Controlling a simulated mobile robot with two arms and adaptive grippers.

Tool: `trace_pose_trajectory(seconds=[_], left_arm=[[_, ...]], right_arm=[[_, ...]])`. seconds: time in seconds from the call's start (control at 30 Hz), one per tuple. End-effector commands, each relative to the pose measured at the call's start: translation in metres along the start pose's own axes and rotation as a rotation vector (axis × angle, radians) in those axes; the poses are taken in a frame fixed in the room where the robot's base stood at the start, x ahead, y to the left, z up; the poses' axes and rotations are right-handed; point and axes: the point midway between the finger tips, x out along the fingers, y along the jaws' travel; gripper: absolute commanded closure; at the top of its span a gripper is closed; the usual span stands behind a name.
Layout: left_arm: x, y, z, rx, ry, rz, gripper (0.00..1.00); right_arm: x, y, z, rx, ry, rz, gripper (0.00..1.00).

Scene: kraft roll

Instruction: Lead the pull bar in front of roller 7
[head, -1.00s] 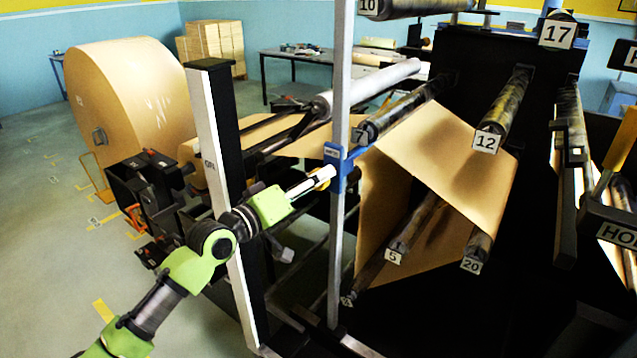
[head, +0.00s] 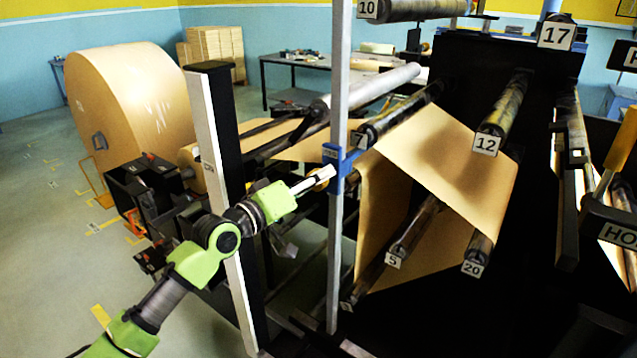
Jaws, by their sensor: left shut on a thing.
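Roller 7 (head: 395,117) is a dark roller with its numbered end plate just right of a grey metal upright. The pull bar appears as a blue piece (head: 347,172) at the upright, just below and slightly left of roller 7's end plate; most of its length is hidden. My left gripper (head: 324,176) reaches in from the left and is shut at this blue piece, its fingertips partly hidden. Brown paper web (head: 385,190) hangs behind the upright and passes near roller 7. My right gripper is not in view.
The grey upright (head: 339,90) stands directly in front of the rollers. Roller 12 (head: 504,110), roller 5 (head: 415,228) and roller 20 (head: 482,245) lie to the right. A large paper roll (head: 130,100) stands at the left.

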Motion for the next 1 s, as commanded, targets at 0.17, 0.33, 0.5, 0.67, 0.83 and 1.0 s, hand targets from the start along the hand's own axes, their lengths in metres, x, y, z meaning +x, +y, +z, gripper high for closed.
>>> trace_pose_trajectory(seconds=[0.17,0.33,0.5,0.67,0.83,1.0], left_arm=[[-0.002,-0.001,-0.02,0.003,0.006,-0.001,1.0],[-0.003,-0.001,-0.035,0.005,0.007,-0.001,1.0],[-0.004,0.0,-0.045,0.003,0.007,0.0,1.0],[-0.004,0.001,-0.047,0.003,0.007,0.0,1.0],[-0.004,0.002,-0.048,0.003,0.008,0.001,1.0],[-0.004,0.02,-0.067,0.004,0.008,0.002,1.0]], right_arm=[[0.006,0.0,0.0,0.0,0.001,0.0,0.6],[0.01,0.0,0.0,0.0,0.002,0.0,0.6],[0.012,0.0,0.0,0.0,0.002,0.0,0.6],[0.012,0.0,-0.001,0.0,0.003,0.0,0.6],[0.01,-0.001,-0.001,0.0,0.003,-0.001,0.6],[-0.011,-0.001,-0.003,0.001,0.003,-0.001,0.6]])
